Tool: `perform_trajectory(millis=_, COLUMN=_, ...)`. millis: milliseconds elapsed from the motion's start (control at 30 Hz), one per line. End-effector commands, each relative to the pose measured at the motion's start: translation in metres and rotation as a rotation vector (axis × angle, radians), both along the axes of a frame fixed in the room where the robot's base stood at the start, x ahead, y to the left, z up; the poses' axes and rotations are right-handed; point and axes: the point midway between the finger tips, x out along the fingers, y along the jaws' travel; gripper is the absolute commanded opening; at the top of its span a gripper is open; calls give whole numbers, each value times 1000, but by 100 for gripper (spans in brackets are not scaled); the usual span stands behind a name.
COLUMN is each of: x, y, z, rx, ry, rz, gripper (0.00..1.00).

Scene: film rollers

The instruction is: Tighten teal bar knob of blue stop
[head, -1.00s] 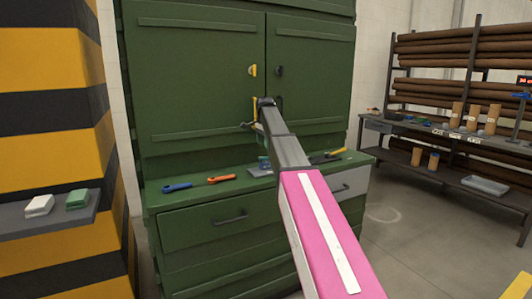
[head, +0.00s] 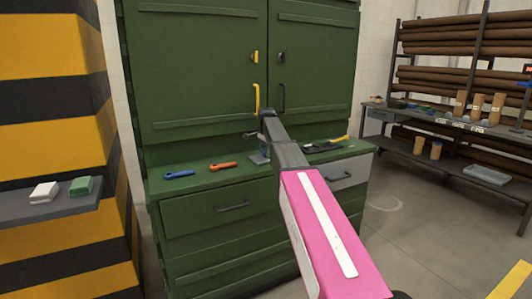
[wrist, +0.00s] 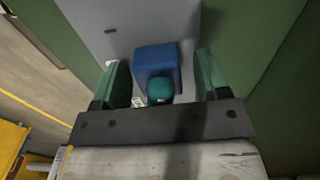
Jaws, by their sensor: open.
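In the wrist view, the blue stop (wrist: 156,58) is a blue block on a grey plate (wrist: 103,28). Its round teal knob (wrist: 160,90) is on the side facing my gripper. My gripper (wrist: 161,68) is open, with one green finger to the left and one to the right of the stop and knob. Gaps show between the fingers and the block. The lower part of the knob meets the dark gripper body in the picture, so I cannot tell if they touch. In the head view, my arm hides most of this spot on the green cabinet's ledge.
A blue tool (head: 179,174) and an orange tool (head: 222,166) lie on the ledge to the left. A dark tray with a yellow-handled tool (head: 340,139) lies to the right. The cabinet doors (head: 199,75) stand close behind. A yellow door handle (head: 257,98) is near my arm.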

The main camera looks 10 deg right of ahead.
Motion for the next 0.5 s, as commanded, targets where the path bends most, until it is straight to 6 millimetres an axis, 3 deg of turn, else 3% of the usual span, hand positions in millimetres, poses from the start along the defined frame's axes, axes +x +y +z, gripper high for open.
perform_trajectory(millis=167, x=0, y=0, z=0, rx=0, ry=0, rz=0, gripper=68)
perform_trajectory(millis=200, x=0, y=0, z=0, rx=0, ry=0, rz=0, gripper=62)
perform_trajectory(millis=400, x=0, y=0, z=0, rx=0, ry=-1, rz=0, gripper=0)
perform_trajectory(millis=500, x=1, y=-2, z=1, rx=0, ry=-1, rz=-1, gripper=0)
